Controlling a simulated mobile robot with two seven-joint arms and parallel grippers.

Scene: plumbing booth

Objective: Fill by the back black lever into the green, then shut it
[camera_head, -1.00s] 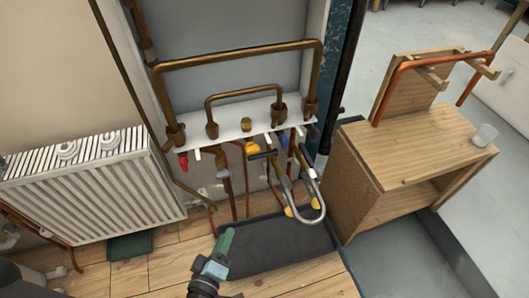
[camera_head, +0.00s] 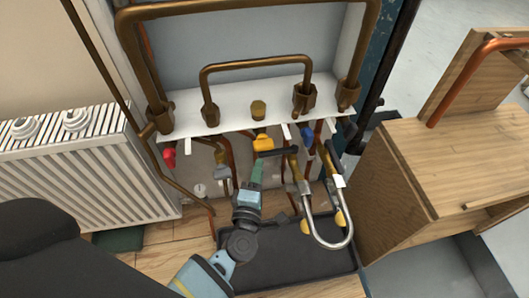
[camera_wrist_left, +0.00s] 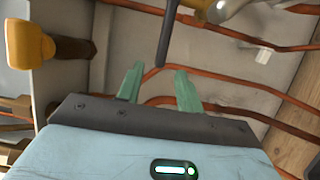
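A U-shaped braided hose (camera_head: 325,235) hangs under the white pipe shelf, with a valve at each top end. The back black lever (camera_head: 280,152) lies roughly level; another black lever (camera_head: 332,160) is tilted to its right. My left gripper (camera_head: 257,172) has green fingertips just below the back lever's left end. In the wrist view the fingers (camera_wrist_left: 157,75) are open, and the dark lever (camera_wrist_left: 168,35) ends near the gap between them. Contact cannot be told. A small white round dial (camera_head: 200,191) is at the back, too small to read. My right gripper is not in view.
A yellow valve handle (camera_head: 263,142), a red one (camera_head: 169,157) and a blue one (camera_head: 307,138) sit under the shelf (camera_head: 235,108). A black tray (camera_head: 285,270) lies below. A radiator (camera_head: 90,180) is left, a wooden cabinet (camera_head: 400,180) right.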

